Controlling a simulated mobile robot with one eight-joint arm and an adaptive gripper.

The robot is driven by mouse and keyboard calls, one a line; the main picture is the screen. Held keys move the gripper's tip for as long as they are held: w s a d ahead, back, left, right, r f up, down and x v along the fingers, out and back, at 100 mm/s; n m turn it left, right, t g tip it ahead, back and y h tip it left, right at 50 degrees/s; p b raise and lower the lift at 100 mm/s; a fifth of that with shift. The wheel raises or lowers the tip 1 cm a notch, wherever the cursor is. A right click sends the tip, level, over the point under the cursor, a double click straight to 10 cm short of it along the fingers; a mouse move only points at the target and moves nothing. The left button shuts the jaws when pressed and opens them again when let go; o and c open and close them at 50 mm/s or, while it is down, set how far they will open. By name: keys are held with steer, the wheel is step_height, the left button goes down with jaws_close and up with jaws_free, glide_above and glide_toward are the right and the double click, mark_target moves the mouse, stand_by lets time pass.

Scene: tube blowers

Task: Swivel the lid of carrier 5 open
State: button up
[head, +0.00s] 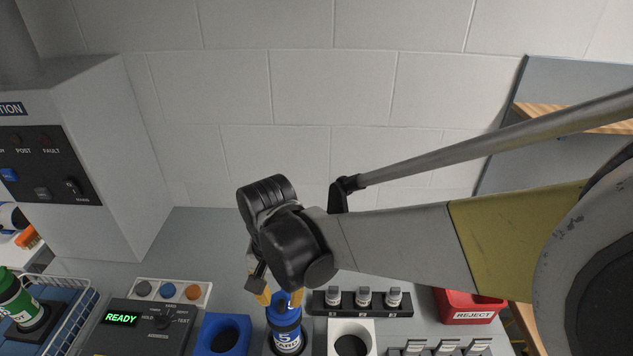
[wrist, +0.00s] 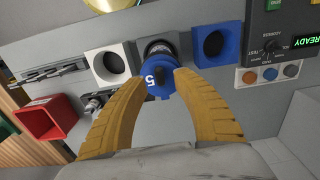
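Carrier 5 (head: 287,341) stands upright in a holder on the bench, with a white label reading 5. Its blue lid (wrist: 160,88) has a white 5 and a dark raised part in the wrist view. My gripper (head: 279,297) points down at the lid from above. In the wrist view, its two yellow fingers (wrist: 161,78) lie on either side of the lid, tips at or very near its edges. I cannot tell whether they touch or press it. The head view partly hides the lid behind the fingers.
A blue socket (head: 226,336) and a white socket (head: 350,342) flank the carrier closely. A control box reading READY (head: 121,319) stands left. A red REJECT bin (head: 470,306) and a wire basket (head: 76,312) lie farther out.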

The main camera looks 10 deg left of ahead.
mark_target(283, 302)
steer(key=shift+f, duration=1.35)
jaws_close()
